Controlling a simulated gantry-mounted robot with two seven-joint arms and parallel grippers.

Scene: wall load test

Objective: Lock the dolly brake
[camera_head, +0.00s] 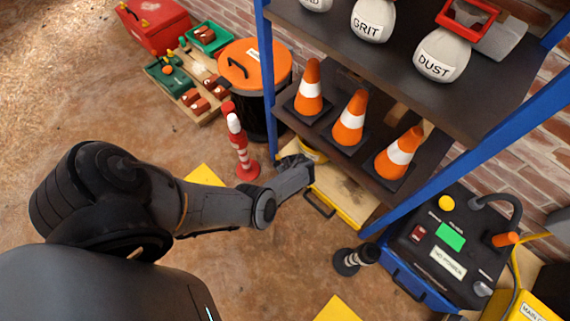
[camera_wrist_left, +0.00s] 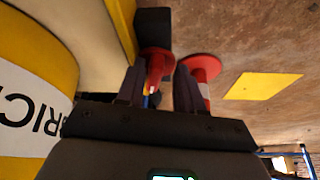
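The dolly (camera_head: 345,198) is a low yellow-edged platform with a tan top, under the shelf in the head view. Its yellow edge (camera_wrist_left: 123,25) seems to show at the upper left of the left wrist view, beside a black block. A red lever-like part (camera_wrist_left: 155,64), perhaps the brake, lies below that block. My left gripper (camera_head: 303,166) is low at the dolly's near left end. In the wrist view its two dark fingers (camera_wrist_left: 158,86) are apart, with the red part between or just beyond them; contact is unclear. My right gripper is not in view.
A yellow and white labelled bucket (camera_wrist_left: 30,110) is close beside the left gripper. A red and white post (camera_head: 241,150) stands near the arm. A blue shelf post (camera_head: 268,70) rises just behind. A black bollard (camera_head: 352,260) and a blue-black machine (camera_head: 445,245) stand right.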

